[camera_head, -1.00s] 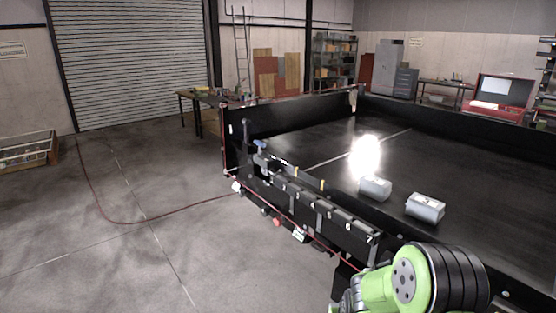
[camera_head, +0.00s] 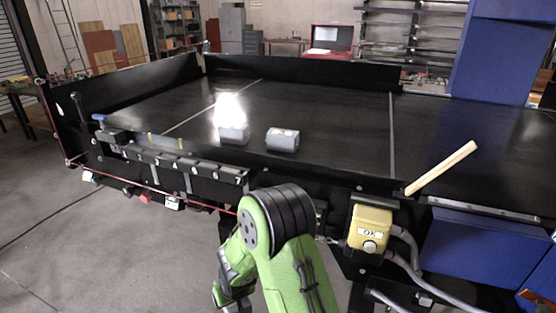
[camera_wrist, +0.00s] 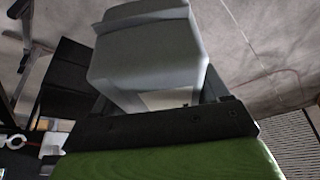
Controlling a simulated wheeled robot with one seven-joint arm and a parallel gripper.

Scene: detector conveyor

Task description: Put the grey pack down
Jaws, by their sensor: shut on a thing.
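In the wrist view a grey pack (camera_wrist: 145,50), box-like with a raised rim at its far end, sits between the fingers of my gripper (camera_wrist: 158,88). The gripper is shut on it. The floor shows behind the pack, so it is held up clear of the floor. In the head view my green arm reaches down at the lower middle, outside the near side of the conveyor; the held pack cannot be made out there.
Two other silvery-grey packs, a left one (camera_head: 234,134) and a right one (camera_head: 283,139), lie on the black conveyor belt (camera_head: 335,110). A row of numbered black slots (camera_head: 190,165) runs along its near side. A yellow OK button box (camera_head: 370,230) and a pale stick (camera_head: 442,167) are at right.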

